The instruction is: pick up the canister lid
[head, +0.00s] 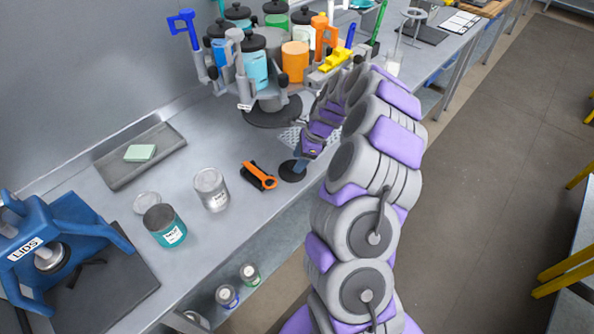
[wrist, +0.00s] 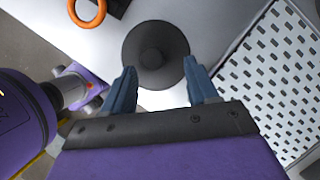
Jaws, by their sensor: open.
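The canister lid (wrist: 152,40) is a black disc with a raised round knob in its middle, lying on the grey table. In the head view the lid (head: 291,174) is near the table's front edge, partly covered by my gripper. My gripper (wrist: 159,67) is open and empty, with its two blue fingers pointing at the lid. The lid's knob shows between the fingertips in the wrist view. In the head view my gripper (head: 300,165) is right above the lid; I cannot tell whether it touches.
An orange and black tool (head: 259,176) lies left of the lid. A perforated plate (wrist: 267,80) is on the other side. A carousel of canisters (head: 272,112) stands behind. A clear jar (head: 211,190), a teal canister (head: 165,227) and a blue press (head: 50,240) are at left.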

